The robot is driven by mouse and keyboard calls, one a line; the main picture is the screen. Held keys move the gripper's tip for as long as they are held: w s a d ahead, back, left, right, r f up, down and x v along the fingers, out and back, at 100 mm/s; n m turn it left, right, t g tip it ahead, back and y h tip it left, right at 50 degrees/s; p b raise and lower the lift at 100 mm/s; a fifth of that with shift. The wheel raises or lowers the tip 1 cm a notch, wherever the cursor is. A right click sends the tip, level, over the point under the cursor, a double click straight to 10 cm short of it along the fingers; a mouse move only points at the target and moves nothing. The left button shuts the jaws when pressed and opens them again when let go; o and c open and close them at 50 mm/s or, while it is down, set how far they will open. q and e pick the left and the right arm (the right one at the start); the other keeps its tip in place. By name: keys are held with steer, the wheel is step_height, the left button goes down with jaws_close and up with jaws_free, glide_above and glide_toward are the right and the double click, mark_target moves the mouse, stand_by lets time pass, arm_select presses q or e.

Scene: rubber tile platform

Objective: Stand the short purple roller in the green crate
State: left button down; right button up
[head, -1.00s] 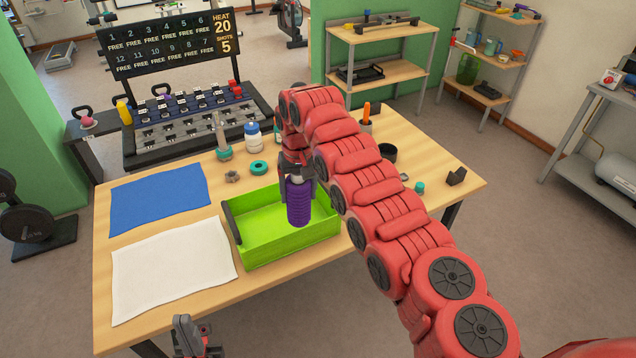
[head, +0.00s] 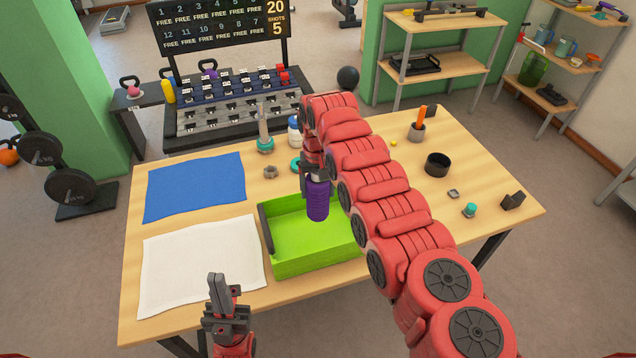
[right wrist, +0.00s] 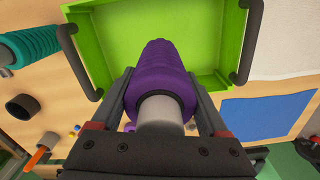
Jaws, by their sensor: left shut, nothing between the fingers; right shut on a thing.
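The short purple roller (head: 317,200) hangs upright from my right gripper (head: 316,180), over the green crate (head: 310,268). In the right wrist view the fingers close on both sides of the roller (right wrist: 160,75), around its pale end (right wrist: 160,112), and the crate (right wrist: 215,50) lies beyond it. I cannot tell exactly how high its lower end is above the crate floor. The crate floor that shows is empty. My left gripper (head: 222,290) is shut and empty at the table's front edge, left of the crate.
A white cloth (head: 200,265) and a blue cloth (head: 195,185) lie left of the crate. A teal ring (head: 296,163), a white bottle (head: 295,130) and a black cup (head: 437,164) stand behind and right. A teal ridged thing (right wrist: 25,48) shows in the right wrist view.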

mark_target(318, 213)
step_height(318, 213, down, 10)
steer(key=b, duration=0.8)
steer(key=shift+w+f, duration=0.1)
steer(key=shift+f+b, duration=0.3)
steer(key=shift+b, duration=0.05)
steer(key=o, duration=1.4)
step_height(318, 213, up, 6)
steer(key=p, duration=0.4)
steer(key=shift+f+p, duration=0.25)
steer(key=shift+p, duration=0.1)
steer(key=shift+r+p, duration=0.3)
steer(key=shift+r, duration=0.45)
